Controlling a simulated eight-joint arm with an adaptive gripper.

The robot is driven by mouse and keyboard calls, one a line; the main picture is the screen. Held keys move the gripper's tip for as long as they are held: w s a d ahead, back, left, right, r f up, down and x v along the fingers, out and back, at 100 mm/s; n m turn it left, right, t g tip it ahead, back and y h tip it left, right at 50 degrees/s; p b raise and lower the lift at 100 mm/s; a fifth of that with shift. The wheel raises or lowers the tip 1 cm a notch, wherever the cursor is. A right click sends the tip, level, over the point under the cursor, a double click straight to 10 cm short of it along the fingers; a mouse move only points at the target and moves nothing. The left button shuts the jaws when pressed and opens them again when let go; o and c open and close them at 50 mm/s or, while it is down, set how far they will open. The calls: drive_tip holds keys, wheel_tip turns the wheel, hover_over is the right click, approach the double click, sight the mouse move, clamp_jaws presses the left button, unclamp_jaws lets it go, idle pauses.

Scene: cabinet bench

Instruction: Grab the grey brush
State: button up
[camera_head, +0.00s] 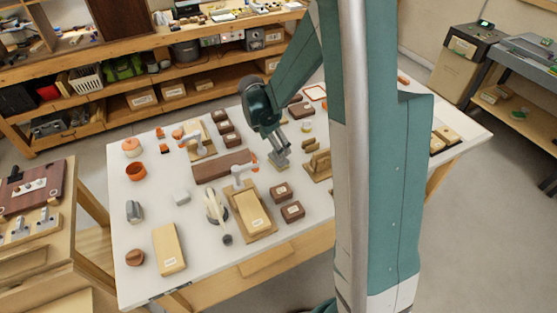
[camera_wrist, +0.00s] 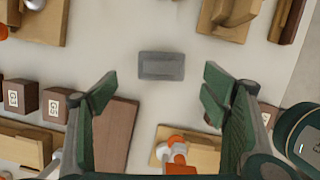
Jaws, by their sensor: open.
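A grey rectangular block, which I take for the grey brush (camera_wrist: 161,66), lies flat on the white table in the wrist view. It sits just beyond the gap between my fingertips, touching neither. My gripper (camera_wrist: 160,92) is open and empty, with its two green fingers spread wide on either side. In the head view my gripper (camera_head: 279,144) points down over the middle of the table. A small grey shape just below it (camera_head: 280,161) seems to be the same block, partly hidden by the fingers.
A brown board (camera_head: 222,166) lies left of my gripper. A clamp with an orange tip (camera_wrist: 175,150) stands on a wooden base near the fingers. Small labelled brown boxes (camera_head: 292,211) and a wooden holder (camera_head: 317,163) are close by. Bare table surrounds the grey block.

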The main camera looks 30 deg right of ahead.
drive_tip(key=shift+x, duration=1.25)
drive_tip(key=shift+f, duration=0.15)
drive_tip(key=shift+b+x, duration=0.7)
drive_tip(key=shift+x, duration=1.75)
drive_tip(key=shift+s+d, duration=0.1)
drive_tip(key=shift+s, duration=0.05)
drive_tip(key=shift+c, duration=0.3)
drive_tip(key=c, duration=1)
